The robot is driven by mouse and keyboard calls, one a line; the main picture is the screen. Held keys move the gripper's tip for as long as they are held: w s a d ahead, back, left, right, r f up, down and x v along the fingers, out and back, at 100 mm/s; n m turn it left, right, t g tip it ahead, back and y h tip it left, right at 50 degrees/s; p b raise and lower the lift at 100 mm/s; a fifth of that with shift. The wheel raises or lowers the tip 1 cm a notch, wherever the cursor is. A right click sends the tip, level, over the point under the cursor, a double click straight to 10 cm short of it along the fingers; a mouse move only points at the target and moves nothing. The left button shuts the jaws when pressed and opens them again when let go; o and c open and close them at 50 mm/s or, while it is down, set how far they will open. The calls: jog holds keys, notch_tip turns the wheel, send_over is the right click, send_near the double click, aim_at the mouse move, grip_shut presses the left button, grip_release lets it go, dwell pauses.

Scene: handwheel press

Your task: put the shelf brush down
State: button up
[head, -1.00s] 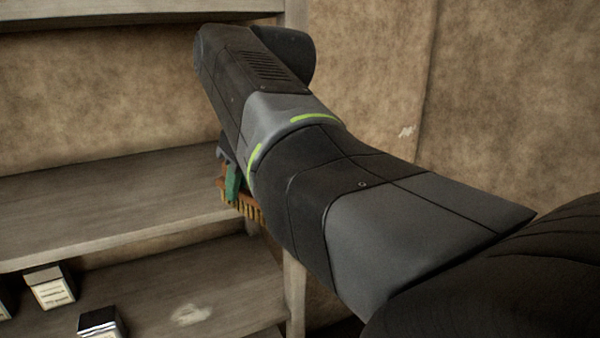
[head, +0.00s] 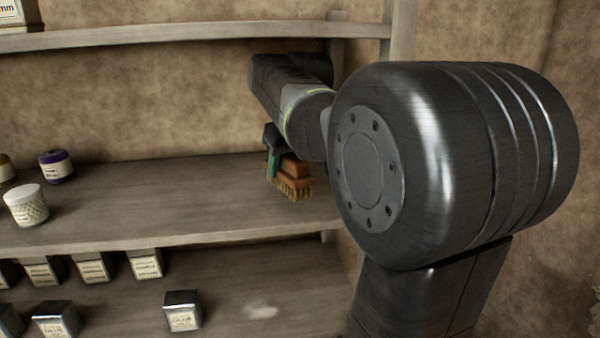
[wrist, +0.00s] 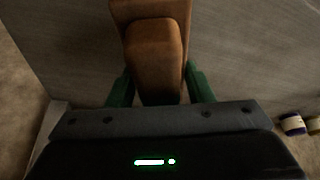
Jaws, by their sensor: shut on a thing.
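The shelf brush (head: 291,182) has an orange-brown wooden body with pale bristles pointing down. It is at the right end of the middle shelf (head: 150,205) in the head view. My gripper (head: 270,150), with green fingers, is shut on its wooden handle. In the wrist view the brush (wrist: 154,50) stands between the two green fingers of my gripper (wrist: 155,90). The bristles are at or just above the shelf board; I cannot tell whether they touch. My arm hides part of the brush's right side.
A white-lidded jar (head: 27,206) and a purple-capped jar (head: 57,165) stand on the left of the middle shelf. Several small labelled boxes, one a dark-topped box (head: 182,311), stand on the lower shelf. An upper shelf (head: 200,36) runs above.

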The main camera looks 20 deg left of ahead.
aim_at(284, 173)
jog(key=x, duration=0.3)
jog(key=shift+p, duration=0.35)
jog(key=shift+f, duration=0.4)
jog(key=shift+f, duration=0.1)
jog(key=o, duration=0.9)
jog(key=shift+f, duration=0.1)
jog(key=v, duration=0.5)
jog(key=shift+r+b, duration=0.3)
jog(key=shift+r, duration=0.05)
jog(key=s+d+b, duration=0.1)
jog(key=s+d, duration=0.1)
jog(key=d, duration=0.1)
jog(key=s+d+b, duration=0.1)
jog(key=s+d, duration=0.1)
jog(key=d, duration=0.1)
jog(key=s+d+b, duration=0.1)
jog(key=s+d, duration=0.2)
jog(key=shift+s+d+f, duration=0.1)
jog(key=shift+d, duration=0.3)
jog(key=shift+a, duration=0.1)
